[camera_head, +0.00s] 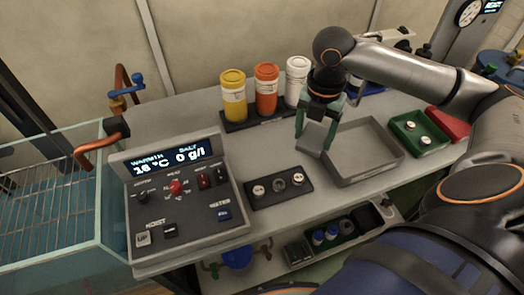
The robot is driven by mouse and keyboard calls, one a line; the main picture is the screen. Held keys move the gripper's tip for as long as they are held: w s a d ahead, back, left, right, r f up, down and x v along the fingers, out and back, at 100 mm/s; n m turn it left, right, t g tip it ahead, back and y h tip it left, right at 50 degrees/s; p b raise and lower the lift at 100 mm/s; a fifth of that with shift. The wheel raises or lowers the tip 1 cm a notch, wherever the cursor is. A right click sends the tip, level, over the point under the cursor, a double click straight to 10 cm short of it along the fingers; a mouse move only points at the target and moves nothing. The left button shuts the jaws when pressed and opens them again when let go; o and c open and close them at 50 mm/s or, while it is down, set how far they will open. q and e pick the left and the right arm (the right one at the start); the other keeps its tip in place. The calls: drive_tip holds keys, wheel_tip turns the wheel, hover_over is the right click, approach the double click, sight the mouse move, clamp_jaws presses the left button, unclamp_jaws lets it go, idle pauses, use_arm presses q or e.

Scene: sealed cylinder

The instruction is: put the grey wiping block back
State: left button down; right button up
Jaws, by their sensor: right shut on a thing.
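The grey wiping block (311,137) is between the fingers of my right gripper (316,122), which points down and is shut on it. The block is at the left end of a shallow grey tray (398,164). I cannot tell whether it touches the tray or table or hangs just above. My left gripper is not in view.
A rack with yellow (234,97), orange (266,90) and white (297,79) bottles stands behind the block. A black plate with round fittings (279,188) and a control panel (180,195) lie left. Green (420,133) and red (449,124) trays lie right.

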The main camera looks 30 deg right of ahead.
drive_tip(key=shift+w+a+f+n, duration=0.1)
drive_tip(key=shift+w+f+n, duration=0.1)
drive_tip(key=shift+w+n, duration=0.15)
drive_tip(key=w+a+f, duration=0.4)
drive_tip(key=w, duration=0.4)
hover_over(261, 154)
drive_tip(key=s, duration=0.1)
drive_tip(key=f, duration=0.4)
drive_tip(key=shift+d, duration=0.25)
drive_tip(key=shift+w+a+f, duration=0.2)
drive_tip(key=shift+w+f, duration=0.25)
drive_tip(key=shift+f, duration=1.9)
drive_tip(key=shift+f, duration=0.1)
drive_tip(key=o, duration=1.1)
